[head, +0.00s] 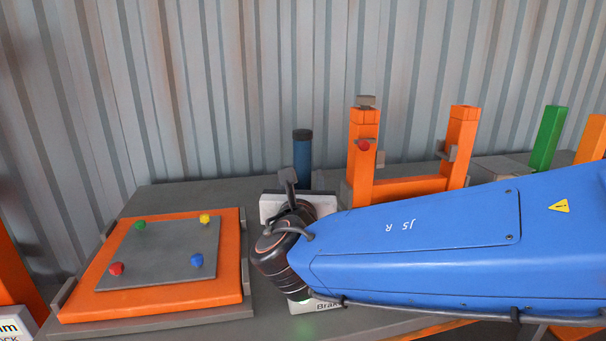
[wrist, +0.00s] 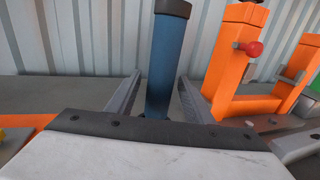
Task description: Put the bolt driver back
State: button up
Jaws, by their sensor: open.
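The bolt driver, seen as a blue upright cylinder with a dark cap (head: 302,158), stands at the back of the grey table in the head view. It also shows in the wrist view (wrist: 161,60), upright between the two fingers. My gripper (wrist: 160,80) is open, with one grey finger on each side of the driver and gaps visible on both sides. In the head view, my gripper (head: 303,181) is just in front of the driver. The gripper body hides the driver's lower end, so I cannot tell what it rests in.
An orange U-shaped frame (head: 405,190) with a red knob (head: 363,145) stands close to the driver's right. At left lies an orange tray (head: 150,303) with a grey plate (head: 165,254) carrying coloured knobs. A corrugated wall (head: 220,90) rises behind the table.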

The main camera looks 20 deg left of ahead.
jog(key=v, duration=0.8)
jog(key=shift+s+d, duration=0.1)
